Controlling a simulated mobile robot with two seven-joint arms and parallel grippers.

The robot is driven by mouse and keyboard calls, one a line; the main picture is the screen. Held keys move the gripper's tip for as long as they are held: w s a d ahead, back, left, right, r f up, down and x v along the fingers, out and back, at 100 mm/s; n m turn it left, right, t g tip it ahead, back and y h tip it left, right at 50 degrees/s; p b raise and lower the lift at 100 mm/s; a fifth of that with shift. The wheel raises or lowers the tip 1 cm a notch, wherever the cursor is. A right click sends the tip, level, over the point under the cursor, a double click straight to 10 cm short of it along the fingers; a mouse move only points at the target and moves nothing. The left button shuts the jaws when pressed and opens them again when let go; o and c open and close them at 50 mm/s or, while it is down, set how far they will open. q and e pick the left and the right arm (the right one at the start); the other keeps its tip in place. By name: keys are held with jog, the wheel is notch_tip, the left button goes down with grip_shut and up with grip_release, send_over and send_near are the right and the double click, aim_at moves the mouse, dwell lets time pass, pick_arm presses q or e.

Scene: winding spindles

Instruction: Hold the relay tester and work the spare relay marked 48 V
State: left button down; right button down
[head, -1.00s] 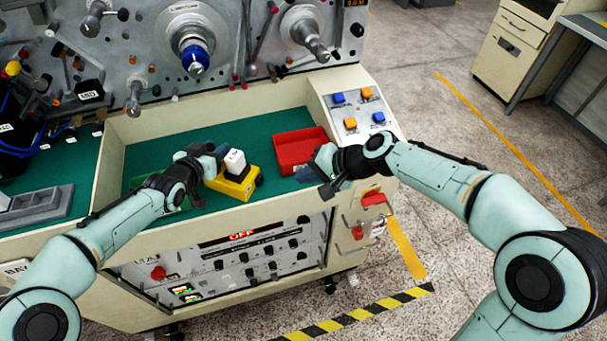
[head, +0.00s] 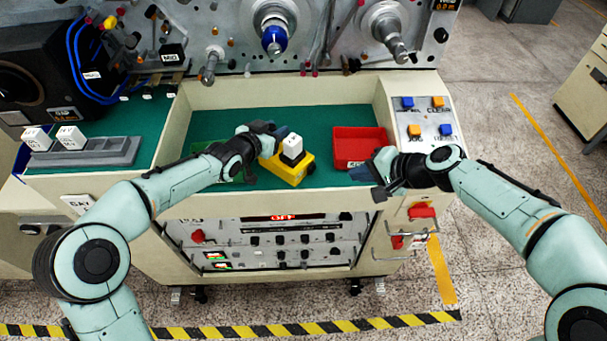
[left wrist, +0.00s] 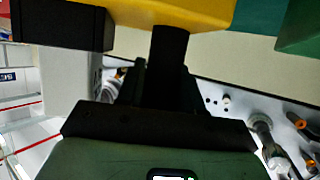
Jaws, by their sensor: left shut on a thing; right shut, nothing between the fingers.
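The yellow relay tester (head: 288,172) is in the middle of the green-floored bay, with a white relay (head: 292,147) seated upright on top. My left gripper (head: 270,142) is shut on the tester at its left side; the fingers partly hide it. In the left wrist view the tester's yellow body (left wrist: 170,10) fills the top edge. Two white relays (head: 36,138) (head: 70,137) stand in a grey rack (head: 105,152) at the left; their markings are too small to read. My right gripper (head: 376,182) is shut and empty, in front of the red tray.
The red tray (head: 340,145) lies right of the tester. A panel with blue and orange buttons (head: 425,118) is further right. Spindles (head: 272,40) and rods stick out of the machine face behind. A dark unit with blue cables (head: 35,68) stands behind the rack.

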pick_arm(q)
jog(key=c, duration=0.7)
grip_release()
jog(key=shift+a+f, duration=0.2)
jog(key=shift+o, duration=0.2)
jog(key=shift+w+r, duration=0.1)
jog(key=shift+d, duration=0.1)
jog(key=shift+r, duration=0.1)
jog(key=v, duration=1.2)
